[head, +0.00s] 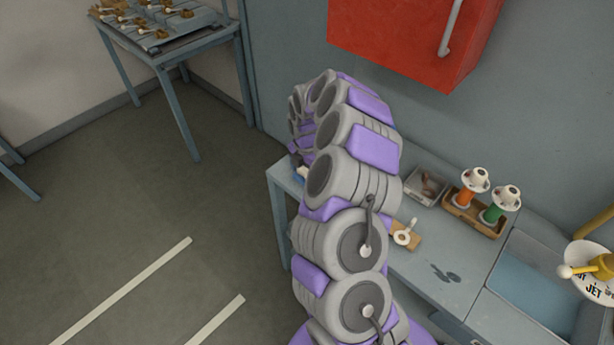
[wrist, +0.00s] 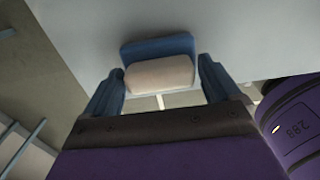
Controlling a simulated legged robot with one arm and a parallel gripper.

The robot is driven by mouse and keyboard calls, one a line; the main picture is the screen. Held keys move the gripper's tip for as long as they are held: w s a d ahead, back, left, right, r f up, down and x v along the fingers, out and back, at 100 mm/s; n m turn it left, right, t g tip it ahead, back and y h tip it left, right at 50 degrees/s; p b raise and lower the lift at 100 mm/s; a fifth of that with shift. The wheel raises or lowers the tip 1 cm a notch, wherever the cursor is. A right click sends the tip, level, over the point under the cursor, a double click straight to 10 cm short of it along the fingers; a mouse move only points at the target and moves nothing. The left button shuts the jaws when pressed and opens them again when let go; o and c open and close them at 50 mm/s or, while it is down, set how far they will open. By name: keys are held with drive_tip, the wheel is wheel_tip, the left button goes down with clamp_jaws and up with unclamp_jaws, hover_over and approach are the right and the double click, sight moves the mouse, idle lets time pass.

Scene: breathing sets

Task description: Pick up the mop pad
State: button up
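The mop pad (wrist: 160,72), apparently a beige pad with a blue backing, shows in the wrist view. It lies just beyond and between the fingertips of my gripper (wrist: 162,68). The two blue fingers stand wide apart, one at each side of it. The right finger shows a thin gap to the pad; I cannot tell whether the left one touches. In the head view my arm hides most of the gripper. A small pale and blue piece (head: 302,172) shows at the bench's left end, perhaps the pad.
The grey bench (head: 440,265) bears a small tray (head: 427,186), a wooden holder (head: 474,215) with orange and green handled pieces, and a small wooden block (head: 406,236). A red cabinet (head: 410,40) hangs above. Another table (head: 165,50) stands at the back left. Floor at left is clear.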

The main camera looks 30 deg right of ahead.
sight(306, 170)
drive_tip(key=shift+a, duration=0.1)
drive_tip(key=c, duration=0.4)
drive_tip(key=shift+c, duration=0.2)
drive_tip(key=shift+r, duration=0.45)
wheel_tip(306, 170, up, 3)
drive_tip(key=shift+f+p, duration=0.1)
drive_tip(key=shift+p, duration=0.6)
drive_tip(key=s+d+r+p, duration=0.1)
drive_tip(key=s+p, duration=0.1)
drive_tip(key=s, duration=1.4)
drive_tip(key=shift+r, duration=0.2)
